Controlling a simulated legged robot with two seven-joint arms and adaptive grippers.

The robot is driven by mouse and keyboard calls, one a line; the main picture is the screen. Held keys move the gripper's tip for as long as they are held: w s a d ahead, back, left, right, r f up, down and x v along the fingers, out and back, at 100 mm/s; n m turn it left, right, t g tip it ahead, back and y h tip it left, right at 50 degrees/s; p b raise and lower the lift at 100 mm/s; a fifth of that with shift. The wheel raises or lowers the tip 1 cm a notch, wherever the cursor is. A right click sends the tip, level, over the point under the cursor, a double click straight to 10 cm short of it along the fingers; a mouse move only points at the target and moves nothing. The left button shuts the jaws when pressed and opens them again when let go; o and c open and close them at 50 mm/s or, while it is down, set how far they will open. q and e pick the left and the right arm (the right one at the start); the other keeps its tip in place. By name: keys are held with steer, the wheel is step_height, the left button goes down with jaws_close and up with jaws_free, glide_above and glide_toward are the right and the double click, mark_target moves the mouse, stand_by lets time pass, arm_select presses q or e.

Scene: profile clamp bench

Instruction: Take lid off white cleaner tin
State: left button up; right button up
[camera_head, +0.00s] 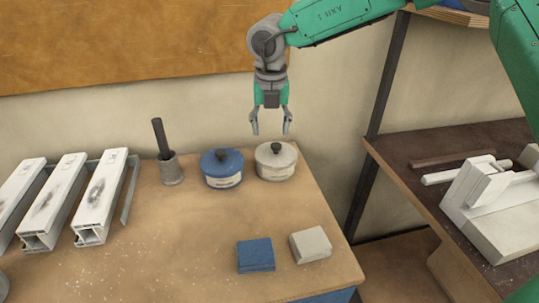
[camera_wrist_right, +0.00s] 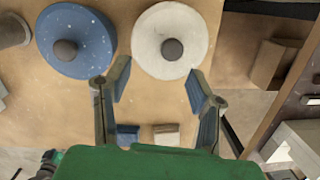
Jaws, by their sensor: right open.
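The white cleaner tin (camera_head: 276,165) stands at the back right of the bench. Its white lid (camera_head: 276,154) with a dark round knob sits on it. In the right wrist view the white lid (camera_wrist_right: 169,40) lies just beyond the fingertips, seen from above. My right gripper (camera_head: 271,133) points down, open and empty, above the white tin and apart from it. In the wrist view its two fingers (camera_wrist_right: 157,84) are spread, with the lid's knob roughly between their lines. My left gripper is not in view.
A blue tin (camera_head: 221,172) with a blue lid stands close left of the white tin. A grey cup holding a dark rod (camera_head: 171,170) and white profiles (camera_head: 104,196) are further left. A blue block (camera_head: 255,255) and a pale block (camera_head: 311,244) lie in front.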

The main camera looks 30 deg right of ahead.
mark_target(278, 144)
steer(key=d+f, duration=0.3)
steer(key=f, duration=0.2)
steer(key=a+f, duration=0.1)
steer(key=shift+w+f, duration=0.2)
steer(key=shift+w, duration=0.1)
steer(key=shift+a, duration=0.5)
steer(key=shift+c, duration=0.5)
steer(key=shift+d, duration=0.2)
steer(key=c, duration=0.6)
steer(key=shift+d, duration=0.3)
jaws_close()
steer(key=shift+d+f, duration=0.2)
steer(key=shift+d, duration=0.15)
steer(key=shift+a+r, duration=0.1)
steer(key=shift+a, duration=0.05)
steer(key=r, duration=0.8)
steer(key=shift+a+r, duration=0.25)
steer(key=shift+r, duration=0.1)
steer(key=shift+d+r, duration=0.25)
steer(key=shift+r, duration=0.4)
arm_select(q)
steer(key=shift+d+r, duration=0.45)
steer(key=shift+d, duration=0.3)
arm_select(e)
steer(key=shift+a, duration=0.1)
